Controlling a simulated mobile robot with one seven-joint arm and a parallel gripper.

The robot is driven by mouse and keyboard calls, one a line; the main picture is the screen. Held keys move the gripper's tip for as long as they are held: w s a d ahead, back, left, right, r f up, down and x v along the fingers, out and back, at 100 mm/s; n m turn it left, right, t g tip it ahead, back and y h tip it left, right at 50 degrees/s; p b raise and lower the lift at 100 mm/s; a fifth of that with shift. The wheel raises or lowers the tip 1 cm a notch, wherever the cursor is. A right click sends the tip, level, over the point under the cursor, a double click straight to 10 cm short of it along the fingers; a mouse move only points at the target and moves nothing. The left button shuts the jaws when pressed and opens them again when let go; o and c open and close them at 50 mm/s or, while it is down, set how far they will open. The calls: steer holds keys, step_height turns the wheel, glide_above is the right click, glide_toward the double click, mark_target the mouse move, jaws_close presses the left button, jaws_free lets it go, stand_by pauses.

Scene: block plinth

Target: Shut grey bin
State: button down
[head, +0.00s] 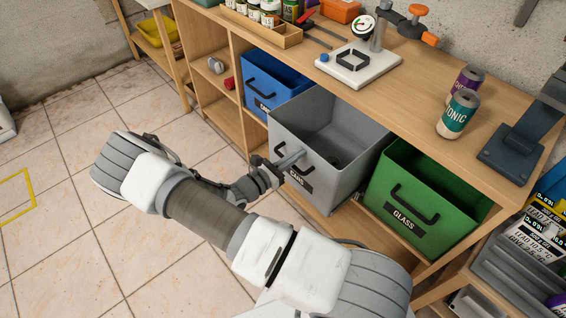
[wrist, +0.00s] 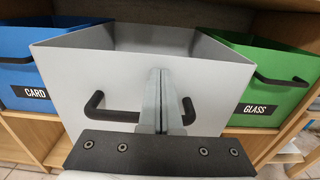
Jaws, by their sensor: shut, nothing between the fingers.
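The grey bin (head: 350,138) sticks out of the wooden workbench, between a blue bin and a green bin. Its front and black handle also show in the wrist view (wrist: 80,82), where it stands further forward than its neighbours. My gripper (head: 301,154) is shut and empty at the bin's front, by the handle (head: 296,172). In the wrist view its closed fingers (wrist: 160,80) stand in front of the grey panel and hide the middle of the handle. I cannot tell whether the fingertips touch the panel.
The blue CARD bin (head: 276,82) and the green GLASS bin (head: 424,200) flank the grey bin. On the benchtop above stand a gauge stand (head: 358,62) and two cans, one of them a TONIC can (head: 458,115). Tiled floor (head: 120,270) lies open at the left.

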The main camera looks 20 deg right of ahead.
steer(key=x, duration=1.4)
steer(key=shift+d, duration=0.2)
steer(key=shift+w+r, duration=0.1)
steer(key=shift+w, duration=0.05)
steer(key=shift+p, duration=0.3)
steer(key=p+v, duration=0.1)
steer(key=v, duration=1.3)
steer(key=shift+a+p, duration=0.2)
steer(key=shift+p, duration=0.1)
